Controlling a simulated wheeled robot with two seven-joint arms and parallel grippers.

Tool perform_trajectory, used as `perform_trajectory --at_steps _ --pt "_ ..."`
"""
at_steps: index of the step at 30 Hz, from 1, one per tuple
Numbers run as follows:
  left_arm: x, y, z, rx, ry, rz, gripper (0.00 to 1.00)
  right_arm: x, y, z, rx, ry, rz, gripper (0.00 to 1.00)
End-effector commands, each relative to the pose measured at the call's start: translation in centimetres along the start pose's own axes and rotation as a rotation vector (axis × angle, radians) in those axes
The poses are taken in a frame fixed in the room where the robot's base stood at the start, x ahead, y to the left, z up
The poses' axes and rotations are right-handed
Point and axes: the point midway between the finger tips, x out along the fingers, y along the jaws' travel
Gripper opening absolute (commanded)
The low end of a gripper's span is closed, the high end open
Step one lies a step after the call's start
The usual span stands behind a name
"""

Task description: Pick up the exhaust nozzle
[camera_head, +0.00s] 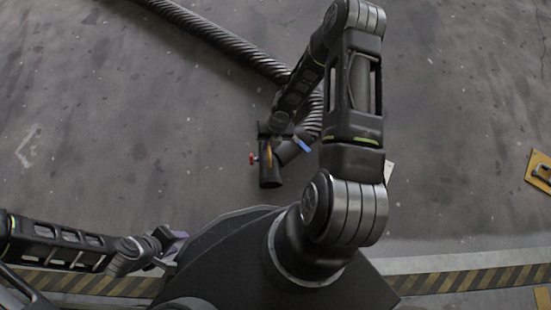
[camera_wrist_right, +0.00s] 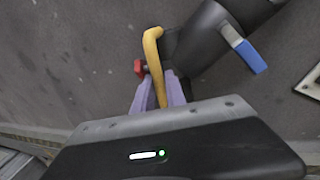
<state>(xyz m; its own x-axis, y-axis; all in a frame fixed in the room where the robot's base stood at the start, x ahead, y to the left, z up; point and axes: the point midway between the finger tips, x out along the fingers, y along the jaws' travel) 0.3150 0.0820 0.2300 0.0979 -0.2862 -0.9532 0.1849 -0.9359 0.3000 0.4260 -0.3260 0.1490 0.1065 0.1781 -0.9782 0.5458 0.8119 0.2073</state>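The exhaust nozzle (camera_head: 270,172) is a dark pipe piece with a red knob, a yellow handle and a blue lever. It is at the end of a ribbed hose, near the middle of the head view. In the right wrist view the dark nozzle body (camera_wrist_right: 203,38) is at the top, its yellow handle running down between my fingers. My right gripper (camera_wrist_right: 160,85) has its purple fingers on both sides of this handle, close against it, and appears shut on it. In the head view my right arm partly covers the nozzle. My left gripper (camera_head: 172,250) is at the lower left, away from the nozzle; its finger gap is unclear.
The ribbed hose (camera_head: 215,35) runs from the top left to the nozzle. A yellow plate (camera_head: 540,170) with a dark handle lies at the right edge. A striped floor band (camera_head: 470,279) crosses the bottom. The grey floor left of the nozzle is clear.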

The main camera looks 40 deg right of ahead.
Motion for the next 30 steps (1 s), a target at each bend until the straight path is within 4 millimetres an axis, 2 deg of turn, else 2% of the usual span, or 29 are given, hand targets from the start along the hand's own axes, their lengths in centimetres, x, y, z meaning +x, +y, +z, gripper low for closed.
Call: perform_trajectory --at_steps 1,5,30 --pt "0.0 0.0 0.0 0.0 0.0 0.0 0.36 0.0 0.0 0.0 0.0 0.0 0.0 0.11" --pt "0.0 0.0 0.0 0.0 0.0 0.0 0.36 0.0 -0.01 0.0 0.0 0.0 0.0 0.0" --pt "0.01 0.0 0.0 0.0 0.0 0.0 0.36 0.01 -0.07 -0.01 0.0 0.0 -0.001 0.0"
